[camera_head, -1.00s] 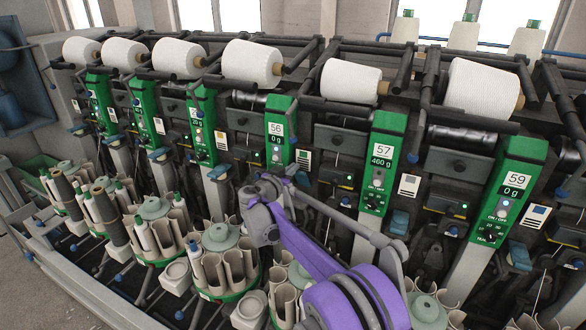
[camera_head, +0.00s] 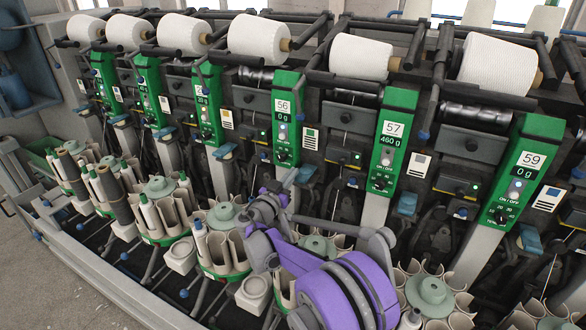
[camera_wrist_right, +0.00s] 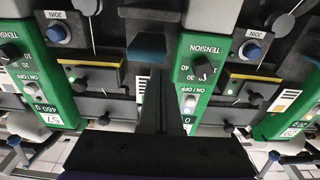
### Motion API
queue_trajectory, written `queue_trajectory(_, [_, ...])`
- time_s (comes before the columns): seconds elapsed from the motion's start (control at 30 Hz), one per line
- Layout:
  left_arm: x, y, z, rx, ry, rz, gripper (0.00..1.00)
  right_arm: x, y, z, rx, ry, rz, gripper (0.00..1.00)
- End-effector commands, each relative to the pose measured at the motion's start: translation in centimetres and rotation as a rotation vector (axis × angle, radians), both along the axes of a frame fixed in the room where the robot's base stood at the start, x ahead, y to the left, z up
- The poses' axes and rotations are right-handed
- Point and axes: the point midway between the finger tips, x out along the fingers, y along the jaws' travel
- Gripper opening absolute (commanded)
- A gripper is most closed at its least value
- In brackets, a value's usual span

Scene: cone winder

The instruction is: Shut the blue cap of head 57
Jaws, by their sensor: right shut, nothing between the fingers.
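Head 57's green panel (camera_head: 394,140) reads 57 and 460 g; it is also at the left in the right wrist view (camera_wrist_right: 45,85), upside down. The blue cap (camera_head: 305,174) is left of that panel, between heads 56 and 57. In the wrist view the cap (camera_wrist_right: 147,46) is straight beyond the fingertips. My right gripper (camera_head: 289,181) is shut and empty, close to the cap; its dark fingers also show in the wrist view (camera_wrist_right: 153,80). I cannot tell whether they touch, or how far the cap is open. My left gripper is not in view.
Neighbouring panels 56 (camera_head: 284,118) and 59 (camera_head: 524,170) flank head 57. Another blue cap (camera_head: 407,203) is right of panel 57. White yarn cones (camera_head: 360,57) lie along the top. Round magazines with upright tubes (camera_head: 222,245) stand in front, close below my arm.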

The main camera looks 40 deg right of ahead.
Motion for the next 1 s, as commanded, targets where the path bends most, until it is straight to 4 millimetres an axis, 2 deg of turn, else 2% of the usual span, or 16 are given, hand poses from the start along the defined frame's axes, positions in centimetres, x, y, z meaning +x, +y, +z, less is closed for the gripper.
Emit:
queue_trajectory(0.4, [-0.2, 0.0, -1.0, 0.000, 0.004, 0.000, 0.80, -0.1, 0.3, -2.6, 0.006, 0.000, 0.001, 0.00])
queue_trajectory(1.0, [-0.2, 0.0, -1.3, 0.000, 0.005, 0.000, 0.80, 0.0, 0.6, -3.3, 0.007, 0.001, 0.008, 0.00])
